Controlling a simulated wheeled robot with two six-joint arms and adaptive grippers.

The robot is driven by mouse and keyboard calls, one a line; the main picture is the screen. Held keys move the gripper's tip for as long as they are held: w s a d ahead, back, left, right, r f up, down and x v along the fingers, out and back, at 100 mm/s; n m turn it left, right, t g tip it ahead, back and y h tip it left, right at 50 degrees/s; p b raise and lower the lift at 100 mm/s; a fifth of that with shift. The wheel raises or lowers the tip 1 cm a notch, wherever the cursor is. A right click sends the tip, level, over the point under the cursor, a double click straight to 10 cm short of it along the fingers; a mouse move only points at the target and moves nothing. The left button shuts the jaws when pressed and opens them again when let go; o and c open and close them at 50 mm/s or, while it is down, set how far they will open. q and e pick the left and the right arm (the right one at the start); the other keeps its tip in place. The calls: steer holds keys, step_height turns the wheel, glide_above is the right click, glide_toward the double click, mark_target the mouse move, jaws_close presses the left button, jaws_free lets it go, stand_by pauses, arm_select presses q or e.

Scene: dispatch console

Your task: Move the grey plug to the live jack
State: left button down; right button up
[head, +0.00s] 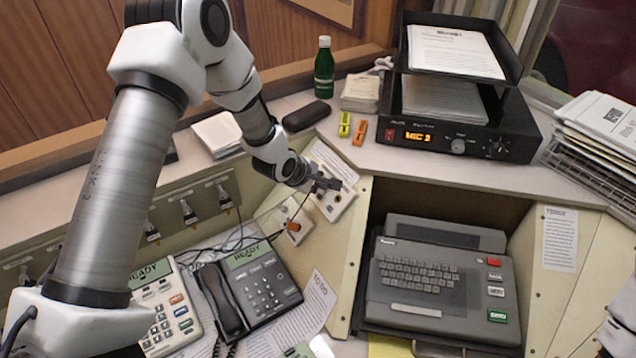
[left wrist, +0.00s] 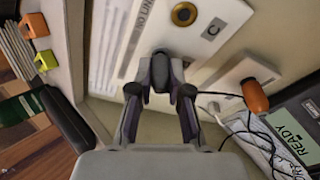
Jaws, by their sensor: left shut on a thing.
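My left gripper (head: 324,185) is at the angled panel beside the desk phone. In the left wrist view the gripper (left wrist: 161,82) is shut on the dark grey plug (left wrist: 161,72), held between the fingertips. The plug is too small to make out in the head view. A jack plate with a gold-ringed jack (left wrist: 183,14) marked C lies just beyond the plug, which appears apart from that jack. An orange plug (left wrist: 255,96) sits on a lower plate to the right; it also shows in the head view (head: 293,226). Which jack is live I cannot tell. My right gripper is not in view.
Black cables (left wrist: 235,125) hang near the orange plug. A black desk phone (head: 262,285) stands below the panel, and a grey keyboard terminal (head: 440,280) to the right. The amplifier (head: 460,130) on the ledge displays MIC 2. A green bottle (head: 324,70) stands behind.

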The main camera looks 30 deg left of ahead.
arm_select(q)
steer(key=shift+w+f, duration=0.1)
stand_by(0.6)
steer(key=c, duration=1.3)
jaws_free()
steer(key=shift+o, duration=1.4)
steer(key=shift+w+d+f, duration=0.1)
steer(key=shift+w, duration=0.05)
steer(key=o, duration=0.5)
